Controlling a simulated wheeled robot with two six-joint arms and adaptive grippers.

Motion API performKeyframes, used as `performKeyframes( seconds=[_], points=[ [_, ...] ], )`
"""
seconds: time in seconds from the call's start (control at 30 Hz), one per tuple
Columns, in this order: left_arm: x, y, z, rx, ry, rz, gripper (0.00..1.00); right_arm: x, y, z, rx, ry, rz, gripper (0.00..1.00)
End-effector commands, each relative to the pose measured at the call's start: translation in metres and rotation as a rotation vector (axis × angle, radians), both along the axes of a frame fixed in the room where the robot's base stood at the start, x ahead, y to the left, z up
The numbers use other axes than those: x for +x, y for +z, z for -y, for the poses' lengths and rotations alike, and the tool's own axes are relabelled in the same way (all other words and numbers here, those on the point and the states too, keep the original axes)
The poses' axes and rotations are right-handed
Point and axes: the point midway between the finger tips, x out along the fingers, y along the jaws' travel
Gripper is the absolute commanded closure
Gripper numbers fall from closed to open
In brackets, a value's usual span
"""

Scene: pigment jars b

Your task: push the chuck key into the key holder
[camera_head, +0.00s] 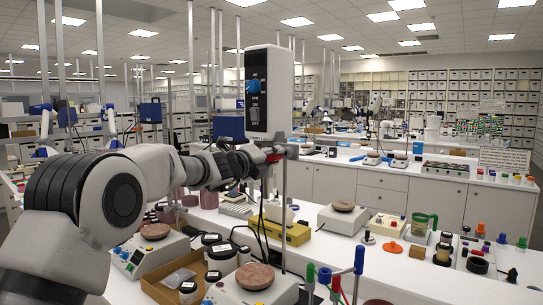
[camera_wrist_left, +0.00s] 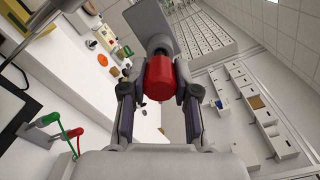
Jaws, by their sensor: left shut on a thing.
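My left gripper (camera_head: 278,153) is shut on a red cylindrical piece, which appears to be the chuck key (camera_wrist_left: 160,83). In the left wrist view the red piece sits between the two fingers of the gripper (camera_wrist_left: 159,105). In the head view only a little red shows at the fingers. A grey block (camera_wrist_left: 150,18) lies just beyond the red piece in the wrist view; I cannot tell whether they touch. In the head view the gripper is just below a tall grey-and-black box (camera_head: 282,90) with a blue knob. I cannot make out the key holder for certain. My right gripper is not in view.
A thin vertical rod stands close to the gripper. Below are a balance with a brown dish (camera_head: 254,277), dark-lidded jars (camera_head: 222,258) and a yellow box (camera_head: 288,232). Blue, red and green upright handles (camera_head: 359,260) stand at the front.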

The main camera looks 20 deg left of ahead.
Motion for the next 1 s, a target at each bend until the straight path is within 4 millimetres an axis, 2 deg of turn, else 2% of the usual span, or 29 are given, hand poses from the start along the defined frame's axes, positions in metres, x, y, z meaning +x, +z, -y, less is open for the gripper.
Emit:
performKeyframes(
  seconds=[0.7, 0.73, 0.8, 1.0],
  points=[
    [0.017, 0.001, 0.007, 0.001, -0.001, 0.0, 1.0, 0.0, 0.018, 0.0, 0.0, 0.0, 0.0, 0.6],
    [0.017, 0.001, 0.007, 0.001, 0.0, 0.0, 0.63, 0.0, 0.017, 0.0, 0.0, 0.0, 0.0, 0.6],
    [0.017, 0.0, 0.007, 0.001, 0.0, 0.0, 0.41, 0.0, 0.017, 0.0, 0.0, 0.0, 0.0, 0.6],
    [0.017, 0.0, 0.006, 0.001, 0.0, 0.0, 0.41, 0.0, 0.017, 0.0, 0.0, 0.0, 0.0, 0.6]
  ],
)
